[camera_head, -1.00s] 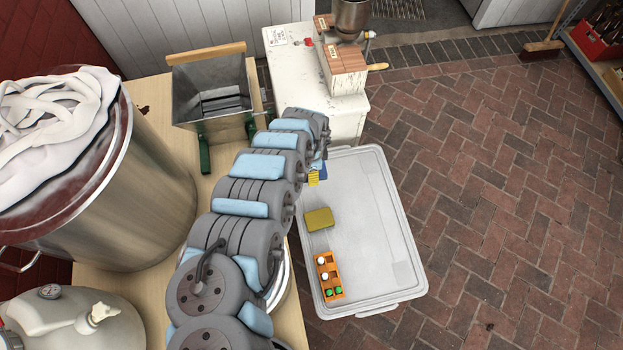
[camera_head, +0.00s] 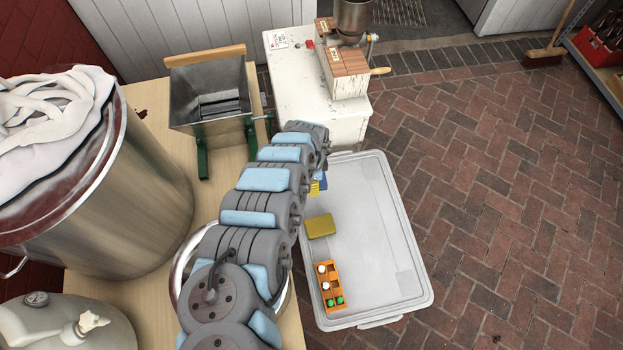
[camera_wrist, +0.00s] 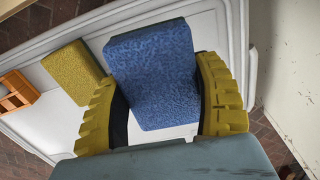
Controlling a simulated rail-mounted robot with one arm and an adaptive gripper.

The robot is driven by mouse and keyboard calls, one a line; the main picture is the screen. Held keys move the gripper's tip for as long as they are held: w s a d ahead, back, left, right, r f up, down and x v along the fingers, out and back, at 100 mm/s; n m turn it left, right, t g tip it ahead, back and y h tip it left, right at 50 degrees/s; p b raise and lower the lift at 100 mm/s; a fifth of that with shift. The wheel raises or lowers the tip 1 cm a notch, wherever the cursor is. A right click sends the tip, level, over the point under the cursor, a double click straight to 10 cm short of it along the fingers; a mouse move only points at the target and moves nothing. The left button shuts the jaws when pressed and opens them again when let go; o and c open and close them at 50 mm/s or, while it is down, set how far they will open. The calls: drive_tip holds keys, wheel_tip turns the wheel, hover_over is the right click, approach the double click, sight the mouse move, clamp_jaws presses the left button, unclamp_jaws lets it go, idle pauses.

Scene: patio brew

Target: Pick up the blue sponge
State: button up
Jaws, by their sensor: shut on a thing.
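The blue sponge (camera_wrist: 152,72) sits between the two yellow ribbed fingers of my gripper (camera_wrist: 160,110) in the wrist view. My gripper is shut on it, with a finger against each side. In the head view, only a bit of a yellow finger (camera_head: 315,187) shows past my arm, and the sponge is mostly hidden there. Whether the sponge touches the white lid below it, I cannot tell.
A yellow-olive sponge (camera_head: 320,226) lies on the white tote lid (camera_head: 375,235), with an orange tray (camera_head: 331,272) of small white and green items in front. A white cabinet (camera_head: 345,130) stands behind. A wooden table (camera_head: 150,100) with a large steel pot (camera_head: 150,210) is at left.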

drive_tip(key=shift+f+b, duration=2.8)
drive_tip(key=shift+f, duration=1.25)
drive_tip(key=o, duration=0.6)
drive_tip(key=shift+r, duration=0.2)
drive_tip(key=shift+r+p, duration=0.75)
drive_tip(key=shift+p, duration=0.1)
